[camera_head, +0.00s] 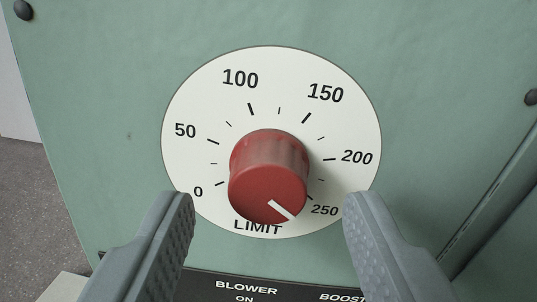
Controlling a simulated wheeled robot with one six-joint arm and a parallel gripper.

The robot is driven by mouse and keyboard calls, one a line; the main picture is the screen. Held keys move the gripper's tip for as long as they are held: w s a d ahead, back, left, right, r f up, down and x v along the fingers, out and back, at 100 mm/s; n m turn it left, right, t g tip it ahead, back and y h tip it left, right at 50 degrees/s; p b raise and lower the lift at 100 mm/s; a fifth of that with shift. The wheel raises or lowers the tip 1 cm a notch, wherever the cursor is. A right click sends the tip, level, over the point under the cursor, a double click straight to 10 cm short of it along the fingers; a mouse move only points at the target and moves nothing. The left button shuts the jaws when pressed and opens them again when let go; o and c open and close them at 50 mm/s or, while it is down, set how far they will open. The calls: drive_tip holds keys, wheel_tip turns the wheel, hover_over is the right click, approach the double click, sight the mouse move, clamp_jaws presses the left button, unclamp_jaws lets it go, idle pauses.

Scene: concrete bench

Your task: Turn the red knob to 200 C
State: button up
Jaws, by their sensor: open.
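The red knob (268,175) stands out from a round white dial (200,115) on a green panel. The dial is marked 0, 50, 100, 150, 200 and 250, with LIMIT below. The white pointer line (282,210) on the knob's face points down and to the right, close to the 250 mark. The 200 mark (357,157) is to the right of the knob. My gripper (270,215) is open, with one grey finger at the lower left and one at the lower right of the knob. Both fingers appear apart from the knob, with nothing between them touching.
A dark label strip (246,289) reading BLOWER ON and BOOST runs below the dial. A dark screw (23,10) is at the top left and another (531,97) at the right edge. A panel seam (492,215) runs along the right. Speckled floor (35,200) shows at the left.

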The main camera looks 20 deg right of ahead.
drive_tip(key=shift+x, duration=0.95)
drive_tip(key=shift+c, duration=0.4)
drive_tip(key=c, duration=0.9)
drive_tip(key=shift+n, duration=0.3)
drive_tip(key=n, duration=0.4)
drive_tip(key=shift+n, duration=2.5)
